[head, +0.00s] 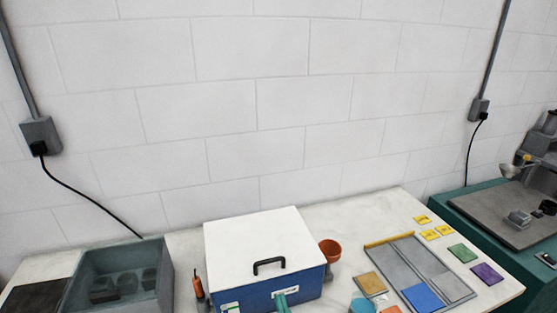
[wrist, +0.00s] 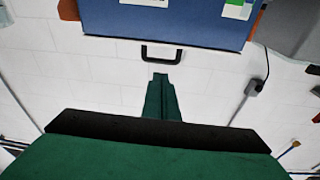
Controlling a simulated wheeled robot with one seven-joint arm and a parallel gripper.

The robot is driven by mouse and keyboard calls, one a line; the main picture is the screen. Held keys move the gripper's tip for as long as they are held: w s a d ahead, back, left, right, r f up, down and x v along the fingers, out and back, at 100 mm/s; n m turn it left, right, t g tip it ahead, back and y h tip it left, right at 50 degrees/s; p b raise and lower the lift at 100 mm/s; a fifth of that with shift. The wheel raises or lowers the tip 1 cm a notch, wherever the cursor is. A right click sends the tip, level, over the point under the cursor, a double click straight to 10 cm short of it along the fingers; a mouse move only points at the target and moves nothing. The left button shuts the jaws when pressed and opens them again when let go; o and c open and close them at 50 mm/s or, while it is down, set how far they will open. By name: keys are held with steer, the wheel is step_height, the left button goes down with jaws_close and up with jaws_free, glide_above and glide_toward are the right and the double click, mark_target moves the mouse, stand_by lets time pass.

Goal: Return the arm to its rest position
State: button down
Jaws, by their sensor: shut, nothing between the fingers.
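My gripper (wrist: 160,77) shows in the wrist view as two dark green fingers pressed together, shut and empty. A green tip, which looks like my gripper (head: 281,299), shows in the head view at the bottom edge, in front of the blue box (head: 310,284) with a white lid (head: 250,240). The blue box also fills the top of the wrist view (wrist: 180,22), upside down, with its black handle (wrist: 161,58) near the fingertips in the picture. I cannot tell the exact gap between fingers and box. Most of my arm is out of the head view.
A grey bin (head: 165,283) holding dark blocks stands left of the box. An orange-handled tool (head: 198,287) and an orange cup (head: 330,249) flank it. A divided grey tray (head: 451,284) and coloured tiles (head: 463,253) lie right. A white wall (head: 280,100) rises behind.

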steer(key=s+a+f+m+g+h, duration=0.1)
steer(key=s+f+m+g+h, duration=0.3)
steer(key=s+f, duration=0.9)
steer(key=s+n, duration=0.1)
steer(key=s, duration=1.8)
steer(key=shift+f+n+h, duration=0.2)
steer(key=shift+n+h, duration=0.1)
steer(key=shift+h, duration=0.1)
